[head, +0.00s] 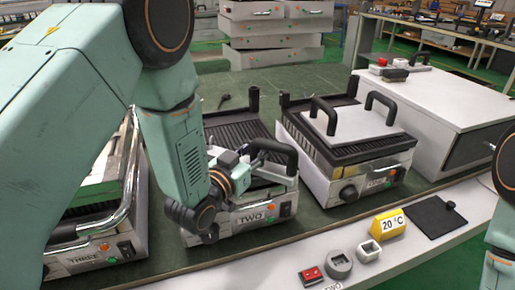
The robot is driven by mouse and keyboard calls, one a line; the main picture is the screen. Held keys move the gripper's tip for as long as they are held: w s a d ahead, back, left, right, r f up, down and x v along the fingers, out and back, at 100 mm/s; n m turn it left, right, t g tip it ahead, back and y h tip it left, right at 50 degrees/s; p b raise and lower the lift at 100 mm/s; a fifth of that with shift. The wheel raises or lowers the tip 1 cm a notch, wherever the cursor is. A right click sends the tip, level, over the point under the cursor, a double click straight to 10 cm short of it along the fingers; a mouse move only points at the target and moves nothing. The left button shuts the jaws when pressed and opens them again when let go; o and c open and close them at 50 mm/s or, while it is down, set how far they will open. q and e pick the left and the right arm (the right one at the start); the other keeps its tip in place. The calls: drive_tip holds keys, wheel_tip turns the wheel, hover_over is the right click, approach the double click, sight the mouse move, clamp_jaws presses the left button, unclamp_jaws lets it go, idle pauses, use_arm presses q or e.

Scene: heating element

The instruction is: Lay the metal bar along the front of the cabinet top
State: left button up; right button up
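The cabinet (440,104) is a white box at the right, with a flat, light top. The front part of its top is bare. I cannot clearly single out a loose metal bar. My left arm crosses the left half of the head view, and its gripper (236,164) is over the grill labelled TWO (262,213), close to a black handle (274,150) and a pale metal piece. The fingers are small and partly hidden by the wrist, so I cannot tell their opening or grip. Only links of my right arm show at the right edge; its gripper is out of view.
A grill with a black-handled plate (352,118) stands between grill TWO and the cabinet. Grill THREE (88,258) is partly behind my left arm. A yellow 20 °C block (389,223), a red switch (311,275) and a black pad (434,220) lie on the front ledge.

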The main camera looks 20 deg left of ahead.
use_arm(q)
drive_tip(key=o, duration=0.3)
drive_tip(key=shift+s+r, duration=0.1)
drive_tip(key=shift+r, duration=0.1)
drive_tip(key=shift+s+a, duration=0.1)
drive_tip(key=p+v, duration=0.1)
drive_tip(key=v, duration=1)
drive_tip(key=shift+s+p, duration=0.35)
drive_tip(key=shift+o, duration=0.3)
drive_tip(key=shift+a+r, duration=0.1)
drive_tip(key=o, duration=1.1)
